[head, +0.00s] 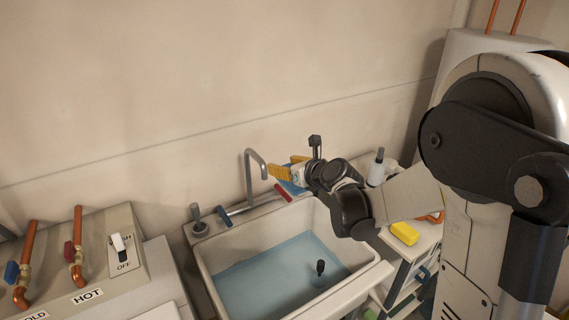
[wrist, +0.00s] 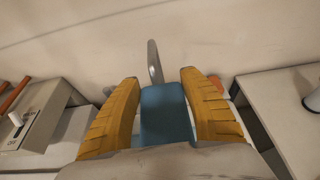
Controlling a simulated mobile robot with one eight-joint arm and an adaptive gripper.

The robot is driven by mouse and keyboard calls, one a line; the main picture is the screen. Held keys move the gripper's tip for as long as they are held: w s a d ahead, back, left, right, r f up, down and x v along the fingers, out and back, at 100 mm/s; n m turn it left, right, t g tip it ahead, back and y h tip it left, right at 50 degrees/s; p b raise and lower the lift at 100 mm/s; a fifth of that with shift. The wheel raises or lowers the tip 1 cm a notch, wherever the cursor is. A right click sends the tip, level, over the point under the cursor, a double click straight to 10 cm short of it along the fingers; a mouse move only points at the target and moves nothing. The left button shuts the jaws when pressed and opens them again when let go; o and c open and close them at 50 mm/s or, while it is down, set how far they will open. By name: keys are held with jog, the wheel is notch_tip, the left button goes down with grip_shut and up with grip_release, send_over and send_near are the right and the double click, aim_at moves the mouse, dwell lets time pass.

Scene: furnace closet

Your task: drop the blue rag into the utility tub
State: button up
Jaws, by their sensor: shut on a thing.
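The utility tub (head: 208,275) is a pale basin with bluish water, low in the middle of the head view. My gripper (head: 284,172) has yellow fingers and is near the tub's back edge, right of the faucet. It is shut on the blue rag (head: 293,188), which is partly hidden by the gripper and wrist in the head view. In the wrist view the blue rag (wrist: 165,115) lies between the two yellow fingers of my gripper (wrist: 160,80). The tub cannot be made out clearly in the wrist view.
A bent metal faucet (head: 250,175) rises at the tub's back. A dark-handled item (head: 320,267) stands in the water. Copper pipes (head: 77,235) and a switch box (head: 122,258) are left.

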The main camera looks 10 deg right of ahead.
jog(key=o, duration=1.2)
jog(key=shift+r, duration=0.1)
notch_tip(320, 180, up, 5)
send_over(293, 190)
jog(key=s+d, duration=0.1)
jog(key=d, duration=0.2)
jog(key=shift+d+f, duration=0.2)
jog(key=shift+f, duration=0.05)
jog(key=shift+r, duration=0.1)
